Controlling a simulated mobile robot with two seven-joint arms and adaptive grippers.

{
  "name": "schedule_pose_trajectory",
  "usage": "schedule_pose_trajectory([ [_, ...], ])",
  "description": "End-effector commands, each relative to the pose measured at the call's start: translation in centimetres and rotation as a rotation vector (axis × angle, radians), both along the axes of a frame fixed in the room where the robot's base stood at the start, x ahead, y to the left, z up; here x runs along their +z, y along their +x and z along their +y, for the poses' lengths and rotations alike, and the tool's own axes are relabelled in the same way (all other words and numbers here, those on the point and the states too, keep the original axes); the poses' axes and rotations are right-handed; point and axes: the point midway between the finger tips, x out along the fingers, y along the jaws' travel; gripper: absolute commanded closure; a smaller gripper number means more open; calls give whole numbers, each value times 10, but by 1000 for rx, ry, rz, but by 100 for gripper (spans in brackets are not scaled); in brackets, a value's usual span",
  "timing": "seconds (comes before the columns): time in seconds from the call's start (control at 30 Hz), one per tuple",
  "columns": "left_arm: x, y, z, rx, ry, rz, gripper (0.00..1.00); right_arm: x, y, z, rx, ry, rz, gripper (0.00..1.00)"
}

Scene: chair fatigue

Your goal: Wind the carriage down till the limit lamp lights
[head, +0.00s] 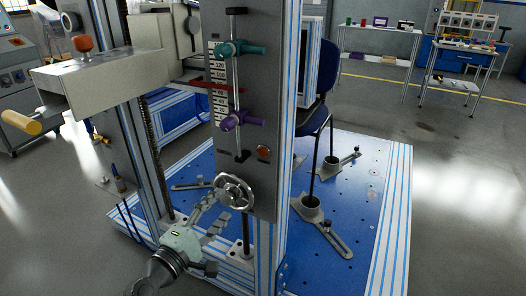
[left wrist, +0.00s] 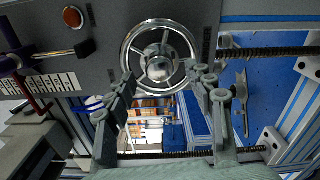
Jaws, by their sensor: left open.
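The handwheel (head: 235,192), a silver spoked ring with a round hub, is on the grey front panel. In the left wrist view the handwheel (left wrist: 160,24) faces me. My left gripper (head: 214,204) is open just in front of its lower left side. In the left wrist view my gripper's fingertips (left wrist: 162,82) stand apart on either side of the hub's lower edge; contact with the rim is unclear. The limit lamp (head: 263,152) is dull orange-red with no clear glow; it also shows in the left wrist view (left wrist: 73,17). The beige carriage (head: 110,83) has a red pointer (head: 212,85) at the scale.
A teal clamp (head: 240,48) and a purple clamp (head: 242,121) sit on the rod above the wheel. A lead screw (head: 155,160) runs beside the panel. A chair (head: 318,100) stands on the blue base plate (head: 350,200) behind. Open floor lies to the right.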

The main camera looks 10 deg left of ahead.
Motion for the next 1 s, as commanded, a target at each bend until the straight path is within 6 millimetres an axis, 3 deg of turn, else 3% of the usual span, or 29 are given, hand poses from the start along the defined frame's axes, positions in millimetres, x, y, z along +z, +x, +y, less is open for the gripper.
schedule_pose_trajectory([
  [0.4,1,40,-14,-1,-1,-1,47,7,0,0,0,0,0,38],
  [0.73,2,46,-16,0,-1,-3,47,8,0,0,0,0,0,38],
  [0.77,2,46,-16,1,-1,-4,24,8,0,0,0,0,0,38],
  [1.0,3,46,-16,1,-2,-3,54,8,0,0,0,0,0,38],
])
